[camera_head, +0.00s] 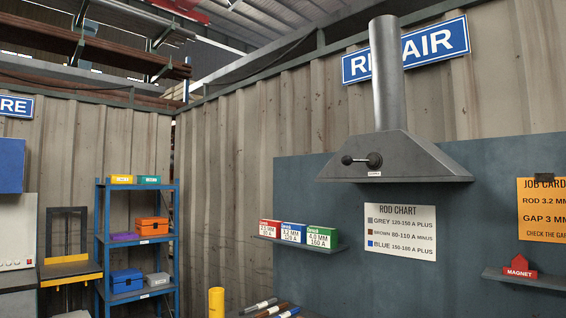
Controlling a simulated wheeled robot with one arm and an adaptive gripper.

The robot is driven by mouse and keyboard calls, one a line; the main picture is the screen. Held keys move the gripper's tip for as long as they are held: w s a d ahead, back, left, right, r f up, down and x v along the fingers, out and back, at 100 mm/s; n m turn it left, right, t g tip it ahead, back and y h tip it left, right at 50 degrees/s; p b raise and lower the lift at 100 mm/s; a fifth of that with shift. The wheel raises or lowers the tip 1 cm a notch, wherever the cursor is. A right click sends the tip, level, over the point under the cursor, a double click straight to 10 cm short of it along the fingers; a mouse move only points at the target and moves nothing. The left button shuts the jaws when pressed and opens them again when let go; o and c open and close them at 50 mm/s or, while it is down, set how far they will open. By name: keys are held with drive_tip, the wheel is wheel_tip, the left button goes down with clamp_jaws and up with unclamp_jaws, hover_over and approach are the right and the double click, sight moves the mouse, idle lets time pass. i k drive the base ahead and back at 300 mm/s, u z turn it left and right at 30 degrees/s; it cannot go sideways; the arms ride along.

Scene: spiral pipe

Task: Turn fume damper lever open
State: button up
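The fume damper lever (357,160) is a short dark handle on the front of the grey fume hood (408,150). Its round hub sits to the right, and its knob end points left, lying about level. A small pale label (375,174) is under the hub, too small to read. A grey duct pipe (387,75) rises from the hood's top. My gripper is not in view.
A small shelf (300,244) with rod boxes (295,234) is on the dark panel below left of the hood. A rod chart (400,231) hangs beneath it. A yellow post (216,302) and several rods (270,308) are at the bottom. A blue rack (101,240) stands left.

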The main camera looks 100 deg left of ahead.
sight(345, 160)
drive_tip(key=u, duration=2.6)
drive_tip(key=i, duration=0.85)
drive_tip(key=u, duration=0.75)
drive_tip(key=i, duration=0.65)
drive_tip(key=u, duration=0.75)
